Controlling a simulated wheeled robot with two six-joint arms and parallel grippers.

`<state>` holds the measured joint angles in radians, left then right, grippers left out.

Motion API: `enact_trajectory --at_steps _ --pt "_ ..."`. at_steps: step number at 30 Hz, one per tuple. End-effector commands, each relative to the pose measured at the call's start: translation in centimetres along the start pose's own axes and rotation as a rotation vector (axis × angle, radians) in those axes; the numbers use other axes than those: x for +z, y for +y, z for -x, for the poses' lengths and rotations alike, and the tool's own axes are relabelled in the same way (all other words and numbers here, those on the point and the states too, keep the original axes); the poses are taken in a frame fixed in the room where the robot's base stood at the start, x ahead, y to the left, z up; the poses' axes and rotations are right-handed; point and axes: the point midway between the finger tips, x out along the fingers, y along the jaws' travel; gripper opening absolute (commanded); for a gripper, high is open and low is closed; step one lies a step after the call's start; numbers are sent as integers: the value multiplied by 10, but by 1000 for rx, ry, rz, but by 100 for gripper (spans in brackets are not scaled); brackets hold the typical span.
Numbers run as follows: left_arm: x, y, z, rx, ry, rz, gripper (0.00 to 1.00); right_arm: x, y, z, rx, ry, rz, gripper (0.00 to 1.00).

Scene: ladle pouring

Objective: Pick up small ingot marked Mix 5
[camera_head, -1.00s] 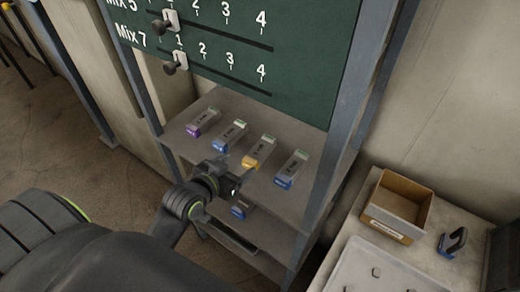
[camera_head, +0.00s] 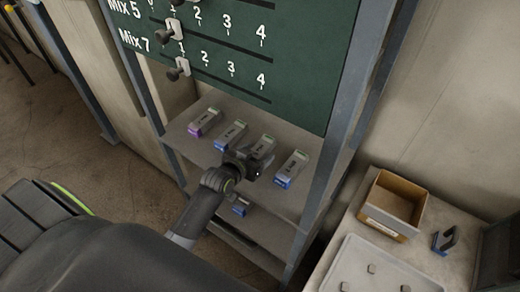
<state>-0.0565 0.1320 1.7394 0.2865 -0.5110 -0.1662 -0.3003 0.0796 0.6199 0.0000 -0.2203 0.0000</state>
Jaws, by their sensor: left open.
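Several small grey ingots with coloured ends lie in a row on the rack shelf (camera_head: 180,140): a purple-ended ingot (camera_head: 204,122), a blue-ended ingot (camera_head: 230,135), a third ingot (camera_head: 264,146) and another blue-ended ingot (camera_head: 292,169) at the right. Their labels are too small to read. My left gripper (camera_head: 257,168) is open at the near end of the third ingot and hides that end. I cannot tell whether its fingers stand around the ingot or above it. My right gripper is not in view.
A green board (camera_head: 310,50) with Mix 5 and Mix 7 sliders hangs above the shelf. A blue-ended piece (camera_head: 240,208) lies on a lower level. The rack's right post (camera_head: 327,165) stands beside the ingots. An open box (camera_head: 396,203) and a tray (camera_head: 345,262) stand at right.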

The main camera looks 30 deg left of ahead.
Motion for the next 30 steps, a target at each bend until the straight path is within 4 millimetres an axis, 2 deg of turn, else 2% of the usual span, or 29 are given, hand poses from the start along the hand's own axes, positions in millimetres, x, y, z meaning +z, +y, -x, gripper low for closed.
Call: enact_trajectory --at_steps 10,25,30 --pt "0 0 -6 0 0 1 70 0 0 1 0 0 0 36" --pt "0 0 -6 0 0 1 6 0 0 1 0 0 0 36" --pt "-2 0 -6 0 4 1 4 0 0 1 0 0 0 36"
